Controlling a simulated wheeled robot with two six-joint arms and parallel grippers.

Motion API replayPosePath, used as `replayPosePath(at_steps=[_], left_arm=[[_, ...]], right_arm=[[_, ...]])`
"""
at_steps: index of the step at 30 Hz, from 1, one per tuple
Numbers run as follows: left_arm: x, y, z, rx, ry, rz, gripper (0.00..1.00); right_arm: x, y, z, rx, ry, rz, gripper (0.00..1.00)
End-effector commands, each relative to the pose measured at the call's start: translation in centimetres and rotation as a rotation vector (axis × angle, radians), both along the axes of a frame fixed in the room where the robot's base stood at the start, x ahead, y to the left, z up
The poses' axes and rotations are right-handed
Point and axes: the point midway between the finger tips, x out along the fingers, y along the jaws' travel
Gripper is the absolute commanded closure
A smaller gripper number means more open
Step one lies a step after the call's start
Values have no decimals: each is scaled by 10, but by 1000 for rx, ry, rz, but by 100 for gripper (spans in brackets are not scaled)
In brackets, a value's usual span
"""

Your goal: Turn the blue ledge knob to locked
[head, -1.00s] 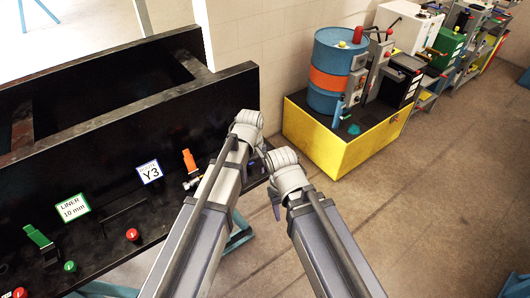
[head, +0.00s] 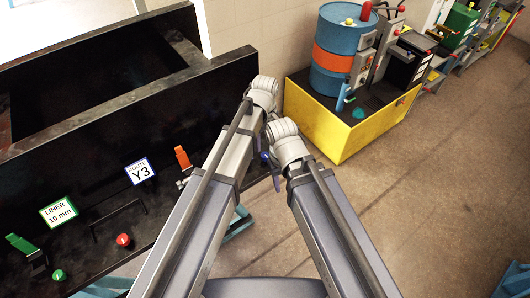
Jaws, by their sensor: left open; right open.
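A small blue spot (head: 264,156) shows beside my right wrist. It may be the blue ledge knob, but it is too small and too covered to tell, and its setting cannot be read. My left gripper (head: 263,92) is at the right end of the black machine bed (head: 110,145), with its fingers mostly hidden by its own wrist. My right gripper (head: 275,172) is just below and right of it, its dark jaw part pointing down. Both are open, and nothing shows held in either.
The bed's front carries a "Y3" sign (head: 139,171), a "LINER 10 mm" sign (head: 59,212), an orange-handled valve (head: 182,158), a green lever (head: 22,245), a red knob (head: 124,240) and a green knob (head: 58,275). A yellow platform (head: 345,140) bears a blue drum (head: 338,75).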

Motion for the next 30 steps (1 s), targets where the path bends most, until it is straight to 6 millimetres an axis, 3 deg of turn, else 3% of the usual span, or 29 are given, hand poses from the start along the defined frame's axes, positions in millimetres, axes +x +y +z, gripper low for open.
replayPosePath(at_steps=[16,28,30], left_arm=[[0,0,-66,0,0,0,31],[0,0,-72,0,0,0,31],[0,0,-72,0,0,0,36]], right_arm=[[1,0,-66,-1,-1,9,50],[1,0,-72,-2,-1,12,50],[1,0,-72,-2,-1,12,50]])
